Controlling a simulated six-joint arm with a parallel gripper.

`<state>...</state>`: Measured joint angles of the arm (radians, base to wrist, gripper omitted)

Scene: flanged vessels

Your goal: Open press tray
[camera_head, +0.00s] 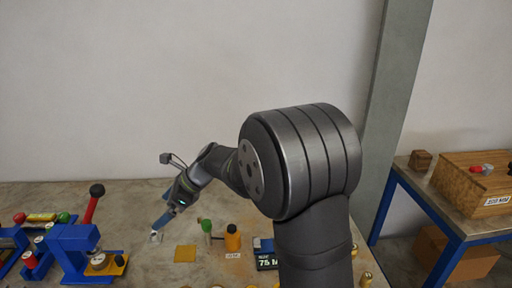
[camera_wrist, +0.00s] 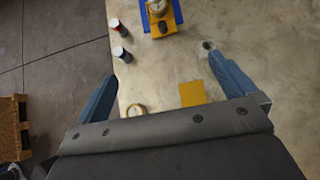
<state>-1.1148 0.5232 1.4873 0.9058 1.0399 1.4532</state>
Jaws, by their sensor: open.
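The blue press (camera_head: 75,245) stands at the left of the table, with a red lever (camera_head: 91,207) raised and topped by a black knob. Its yellow tray (camera_head: 112,268) sits low at the press, with a round metal-topped piece on it and a small dark knob at its end. In the wrist view the tray (camera_wrist: 157,30) shows at the top, its dark knob toward my gripper. My gripper (camera_head: 164,221) is right of the press, above the table. Its blue fingers are spread wide with nothing between them in the wrist view (camera_wrist: 165,88).
A small round metal piece (camera_wrist: 208,45) lies near my right-hand fingertip in the wrist view. A flat yellow square (camera_head: 185,254) and green-topped (camera_head: 207,227) and orange (camera_head: 233,238) pieces are to the right. Red and dark cylinders (camera_wrist: 122,54) stand left of the tray in the wrist view.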

